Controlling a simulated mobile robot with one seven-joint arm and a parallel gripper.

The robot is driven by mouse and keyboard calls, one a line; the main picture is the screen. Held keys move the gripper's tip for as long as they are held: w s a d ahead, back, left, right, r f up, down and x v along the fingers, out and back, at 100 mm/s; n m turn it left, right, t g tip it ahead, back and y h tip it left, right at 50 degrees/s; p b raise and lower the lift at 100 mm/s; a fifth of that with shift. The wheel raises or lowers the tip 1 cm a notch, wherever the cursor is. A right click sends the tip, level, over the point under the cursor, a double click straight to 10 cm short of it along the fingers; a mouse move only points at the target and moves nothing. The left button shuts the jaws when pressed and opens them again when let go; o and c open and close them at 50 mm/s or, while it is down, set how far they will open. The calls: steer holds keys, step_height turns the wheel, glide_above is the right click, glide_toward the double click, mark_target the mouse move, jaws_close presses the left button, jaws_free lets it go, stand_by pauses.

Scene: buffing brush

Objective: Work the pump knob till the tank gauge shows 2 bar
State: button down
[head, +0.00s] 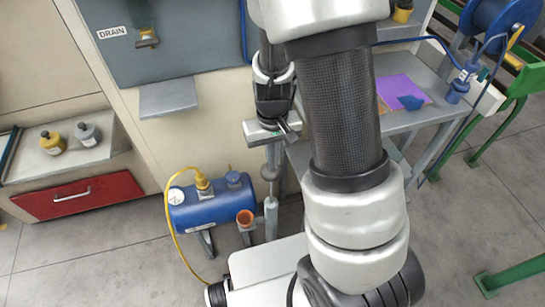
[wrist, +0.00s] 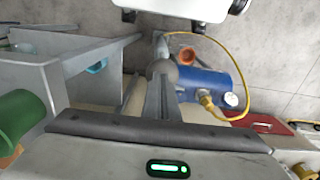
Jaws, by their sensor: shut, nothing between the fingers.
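The blue tank (head: 212,207) stands on the floor, with a small white gauge (head: 176,196) at its left end; its reading is too small to make out. The gauge also shows in the wrist view (wrist: 231,99), as does the tank (wrist: 205,84). The grey ball-shaped pump knob (head: 269,173) tops an upright rod right of the tank. My gripper (head: 272,160) points down, directly above the knob. In the wrist view my gripper (wrist: 161,83) is shut and empty, its tips close to the knob (wrist: 162,69). I cannot tell whether they touch it.
A yellow hose (head: 170,228) runs from the tank's top to the floor. An orange cup (head: 245,217) is in front of the tank. A grey side table (head: 395,122) stands right, behind my arm. A red drawer (head: 80,196) is at left. The floor left of the tank is clear.

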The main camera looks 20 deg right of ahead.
steer(key=shift+f, duration=0.1)
step_height(320, 180, down, 10)
steer(key=b, duration=0.7)
steer(key=shift+r, duration=0.25)
steer(key=shift+s, duration=0.1)
step_height(320, 180, up, 14)
steer(key=p, duration=0.6)
steer(key=shift+r, duration=0.2)
stand_by(1.2)
